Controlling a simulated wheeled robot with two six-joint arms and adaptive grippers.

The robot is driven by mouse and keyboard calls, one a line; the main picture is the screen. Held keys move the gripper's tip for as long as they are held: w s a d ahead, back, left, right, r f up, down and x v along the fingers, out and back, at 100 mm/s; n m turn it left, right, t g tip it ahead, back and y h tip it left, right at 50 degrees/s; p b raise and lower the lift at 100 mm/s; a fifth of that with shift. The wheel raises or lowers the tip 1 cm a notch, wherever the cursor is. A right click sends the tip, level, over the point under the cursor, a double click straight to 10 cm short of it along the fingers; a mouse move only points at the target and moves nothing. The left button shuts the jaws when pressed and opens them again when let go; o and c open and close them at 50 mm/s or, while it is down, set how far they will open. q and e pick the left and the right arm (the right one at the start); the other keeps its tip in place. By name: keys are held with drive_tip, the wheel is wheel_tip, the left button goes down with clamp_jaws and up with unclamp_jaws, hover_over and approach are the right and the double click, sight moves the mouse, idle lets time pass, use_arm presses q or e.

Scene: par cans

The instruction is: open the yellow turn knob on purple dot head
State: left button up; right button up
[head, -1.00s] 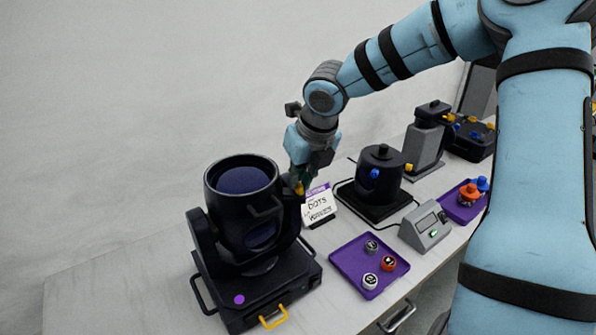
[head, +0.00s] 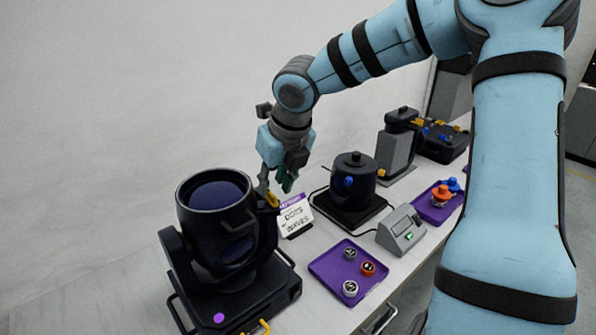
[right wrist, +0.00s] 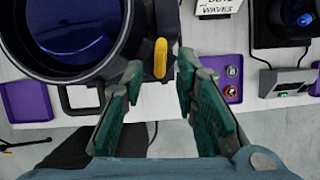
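The purple dot head is a black stage light (head: 217,207) at the left of the bench, with a purple dot (head: 219,318) on its base. Its yellow turn knob (head: 272,199) sits on the right side of the housing, and shows as an upright yellow bar in the right wrist view (right wrist: 160,59). My right gripper (head: 276,184) is just above the knob, its green-padded fingers apart. My left gripper is out of view.
A "dots waves" card (head: 296,216) stands right beside the head. A black pot-like fixture (head: 354,177), a grey box (head: 401,230) and a purple tray (head: 325,269) with small round pieces lie farther right. Bare bench shows around the tray.

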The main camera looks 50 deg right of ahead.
drive_tip(key=s+a+r, duration=0.2)
drive_tip(key=s, duration=1)
drive_tip(key=shift+s+a, duration=0.3)
